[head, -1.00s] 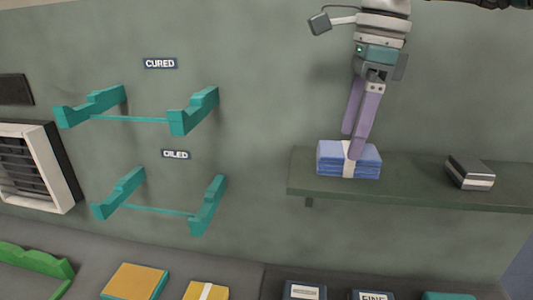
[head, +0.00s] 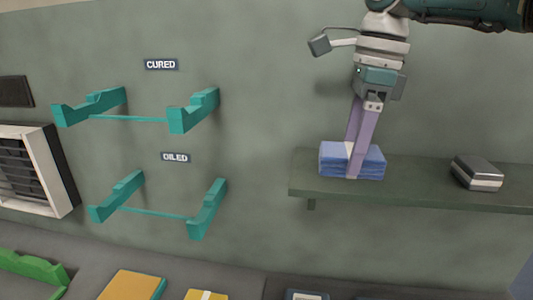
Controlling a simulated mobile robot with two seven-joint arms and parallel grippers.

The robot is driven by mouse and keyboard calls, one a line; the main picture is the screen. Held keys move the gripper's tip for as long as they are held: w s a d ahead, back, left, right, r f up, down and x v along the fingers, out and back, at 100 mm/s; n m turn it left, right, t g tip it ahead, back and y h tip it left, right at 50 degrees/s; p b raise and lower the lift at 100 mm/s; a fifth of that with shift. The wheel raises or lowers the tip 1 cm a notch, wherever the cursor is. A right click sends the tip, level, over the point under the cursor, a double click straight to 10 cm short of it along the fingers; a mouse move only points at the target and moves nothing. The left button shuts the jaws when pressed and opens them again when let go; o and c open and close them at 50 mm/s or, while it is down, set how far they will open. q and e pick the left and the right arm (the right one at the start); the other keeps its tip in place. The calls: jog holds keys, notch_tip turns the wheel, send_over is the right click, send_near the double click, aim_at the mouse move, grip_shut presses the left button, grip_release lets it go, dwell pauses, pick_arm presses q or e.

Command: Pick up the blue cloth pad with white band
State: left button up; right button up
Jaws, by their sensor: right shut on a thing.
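The blue cloth pad with white band (head: 368,164) is a folded blue stack on the green wall shelf (head: 420,194), near the shelf's left end. My right gripper (head: 354,162) comes down from above with its two purple fingers at the pad. It is shut on the pad across the white band, one finger in front and the other largely hidden behind. The pad's underside appears to rest on the shelf; I see no clear gap. My left gripper is not in view.
A dark block with a light band (head: 477,172) lies on the shelf to the right. Teal brackets labelled CURED (head: 192,111) and OILED (head: 207,209) stick out from the wall at left. An orange pad (head: 132,285) lies below. The shelf between pad and block is clear.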

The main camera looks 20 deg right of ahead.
jog(key=shift+c, duration=0.7)
jog(key=shift+r, duration=0.25)
notch_tip(320, 180, up, 20)
jog(key=p, duration=1.6)
jog(key=shift+f, duration=0.25)
